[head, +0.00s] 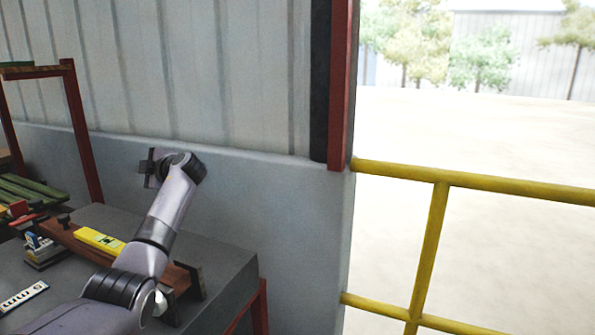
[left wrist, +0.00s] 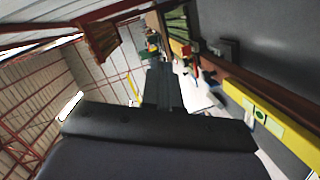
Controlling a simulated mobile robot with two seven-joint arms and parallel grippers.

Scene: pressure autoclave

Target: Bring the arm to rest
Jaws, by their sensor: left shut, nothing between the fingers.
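My left arm comes in from the lower left in the head view and reaches up over the workbench. Its gripper (head: 149,168) is at the arm's far end, raised above the bench in front of the grey wall. In the left wrist view the fingers (left wrist: 164,86) are together with nothing between them. My right gripper is in neither view.
The dark workbench (head: 222,258) carries a yellow level (head: 100,240), a reddish-brown beam (head: 180,277) and small tools at the left. A red-framed rack (head: 82,135) stands behind. A yellow railing (head: 430,255) crosses the opening at the right.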

